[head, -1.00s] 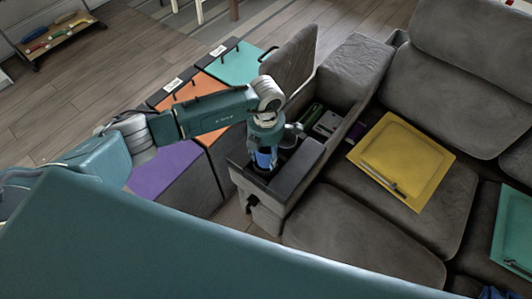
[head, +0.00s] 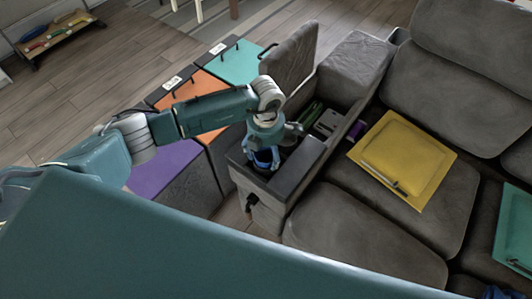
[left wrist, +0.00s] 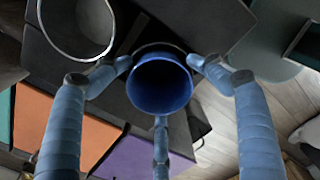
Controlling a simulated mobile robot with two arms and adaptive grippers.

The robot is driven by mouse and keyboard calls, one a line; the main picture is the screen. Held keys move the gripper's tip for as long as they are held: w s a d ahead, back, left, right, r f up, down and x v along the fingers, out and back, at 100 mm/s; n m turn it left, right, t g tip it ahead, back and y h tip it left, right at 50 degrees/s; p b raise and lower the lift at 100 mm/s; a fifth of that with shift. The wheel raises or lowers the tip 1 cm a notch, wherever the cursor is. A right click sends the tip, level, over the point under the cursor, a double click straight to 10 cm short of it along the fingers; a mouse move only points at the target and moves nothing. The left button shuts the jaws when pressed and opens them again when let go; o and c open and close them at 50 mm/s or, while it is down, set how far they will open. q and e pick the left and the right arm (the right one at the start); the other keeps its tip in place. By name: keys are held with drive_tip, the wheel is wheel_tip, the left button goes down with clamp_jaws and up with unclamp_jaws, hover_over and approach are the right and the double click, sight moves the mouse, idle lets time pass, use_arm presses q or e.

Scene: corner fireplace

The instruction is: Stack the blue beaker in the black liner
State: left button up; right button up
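The blue beaker (left wrist: 160,85) is upright between the three blue fingers of my left gripper (left wrist: 160,80), its open mouth towards the wrist camera. The fingertips meet its rim from both sides and from below in the picture, so the gripper looks shut on it. In the head view my left gripper (head: 264,150) is low over the dark console top, and the beaker is mostly hidden. A dark curved edge, probably the black liner (left wrist: 160,46), shows just behind the beaker's rim. How deep the beaker sits cannot be seen. My right gripper is not in view.
A round metal-rimmed opening (left wrist: 76,58) lies beside the beaker. The console (head: 310,155) has a raised lid (head: 290,60) and an open compartment with small items. Purple, orange and teal-topped boxes stand left of the console.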

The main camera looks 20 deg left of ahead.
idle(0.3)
use_arm(q)
wheel_tip(320, 180, up, 13)
drive_tip(key=shift+r, duration=0.2)
idle(0.3)
idle(0.4)
